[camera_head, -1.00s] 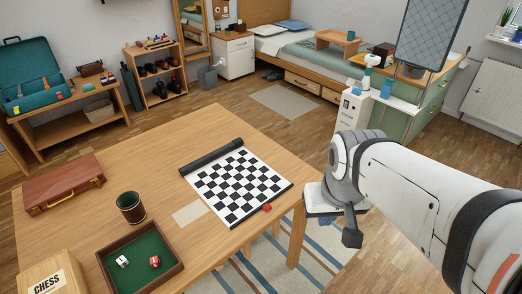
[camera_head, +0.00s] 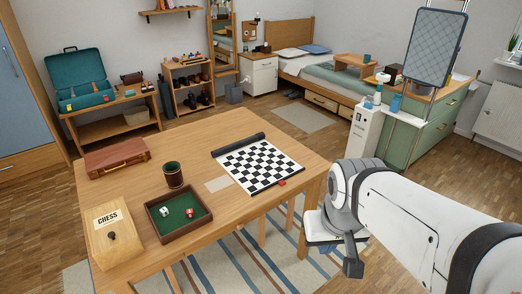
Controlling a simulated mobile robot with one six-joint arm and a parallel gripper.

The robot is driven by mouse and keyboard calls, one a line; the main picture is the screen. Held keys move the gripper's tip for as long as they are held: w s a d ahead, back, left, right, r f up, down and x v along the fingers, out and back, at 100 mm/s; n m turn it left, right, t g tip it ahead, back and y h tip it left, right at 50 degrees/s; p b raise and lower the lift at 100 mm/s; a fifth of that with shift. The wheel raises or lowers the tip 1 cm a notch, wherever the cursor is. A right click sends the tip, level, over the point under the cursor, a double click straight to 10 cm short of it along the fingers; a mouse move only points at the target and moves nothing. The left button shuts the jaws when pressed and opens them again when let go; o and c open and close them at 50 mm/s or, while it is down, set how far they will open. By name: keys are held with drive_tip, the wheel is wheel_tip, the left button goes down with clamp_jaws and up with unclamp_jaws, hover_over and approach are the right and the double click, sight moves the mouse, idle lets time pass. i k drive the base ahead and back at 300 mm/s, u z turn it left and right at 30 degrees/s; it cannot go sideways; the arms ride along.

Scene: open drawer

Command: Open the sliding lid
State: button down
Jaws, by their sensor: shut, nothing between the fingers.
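The light wooden box (camera_head: 101,250) marked CHESS stands on the table's left front corner. Its top is the pale lid (camera_head: 125,250), with a white label at the far end and a small dark round knob (camera_head: 112,236) near the middle. The lid looks closed, and no opening shows along it. My white and grey arm comes in from the lower right and bends beyond the table's right edge, well apart from the box. I cannot make out my gripper's fingers; they are hidden behind or below the arm's grey joint.
The wooden table (camera_head: 225,130) also holds a green-lined dice tray (camera_head: 208,225), a dark cup (camera_head: 173,175), a brown case (camera_head: 117,158) and a chessboard mat (camera_head: 258,165). The tray stands close to the box's right. A striped rug (camera_head: 240,272) lies below.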

sight(110, 224)
drive_tip(key=i, duration=1)
drive_tip(key=u, duration=1.35)
drive_tip(key=k, duration=1.15)
drive_tip(key=z, duration=0.7)
drive_tip(key=i, duration=1)
drive_tip(key=z, duration=0.05)
